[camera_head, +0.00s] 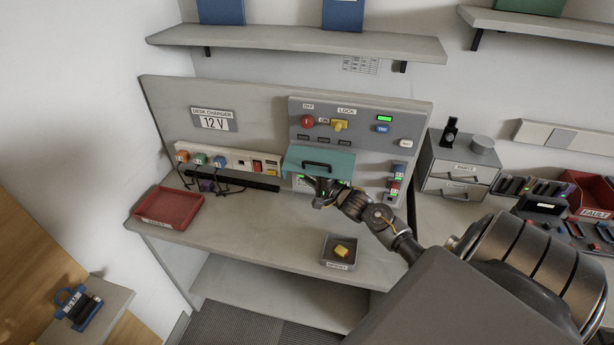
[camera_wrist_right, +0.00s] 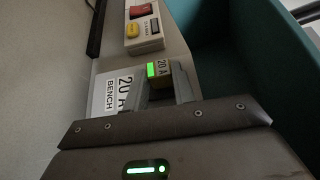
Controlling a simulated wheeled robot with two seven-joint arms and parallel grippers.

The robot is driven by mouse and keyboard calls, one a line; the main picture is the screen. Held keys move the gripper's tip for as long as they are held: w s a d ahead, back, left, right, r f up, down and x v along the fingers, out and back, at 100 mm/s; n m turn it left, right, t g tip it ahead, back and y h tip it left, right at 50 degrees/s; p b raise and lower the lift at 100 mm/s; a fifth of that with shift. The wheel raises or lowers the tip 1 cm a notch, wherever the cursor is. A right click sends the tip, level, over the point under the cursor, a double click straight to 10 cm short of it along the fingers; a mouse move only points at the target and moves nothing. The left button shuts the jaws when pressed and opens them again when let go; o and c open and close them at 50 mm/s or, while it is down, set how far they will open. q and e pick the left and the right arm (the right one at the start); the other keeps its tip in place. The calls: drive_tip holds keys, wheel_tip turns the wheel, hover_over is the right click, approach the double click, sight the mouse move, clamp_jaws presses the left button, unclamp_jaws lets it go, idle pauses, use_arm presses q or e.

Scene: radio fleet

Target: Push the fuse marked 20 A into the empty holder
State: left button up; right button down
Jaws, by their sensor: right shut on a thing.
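My right gripper (camera_head: 322,198) reaches the wall panel, just below a raised teal flap (camera_head: 318,163). The fuse's front end points at the panel, over the spot beside a white label (camera_wrist_right: 113,95) reading 20 A BENCH. A lit green patch (camera_wrist_right: 152,70) shows right beside the fuse. The holder itself is hidden behind the fuse and fingers, so I cannot tell how deep the fuse sits. My left gripper is not in view.
The teal flap (camera_wrist_right: 225,60) hangs close on the right of the wrist view. A small dark tray (camera_head: 340,265) with a yellow piece (camera_head: 341,250) sits on the bench. A red tray (camera_head: 168,208) and corded plugs lie left.

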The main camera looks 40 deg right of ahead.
drive_tip(key=shift+d, duration=0.15)
idle(0.8)
drive_tip(key=c, duration=1.1)
unclamp_jaws()
drive_tip(key=shift+w, duration=0.1)
drive_tip(key=s, duration=0.3)
drive_tip(key=s+b, duration=0.1)
drive_tip(key=s, duration=0.3)
drive_tip(key=s+d, duration=0.1)
drive_tip(key=s, duration=0.3)
drive_tip(key=shift+w, duration=0.1)
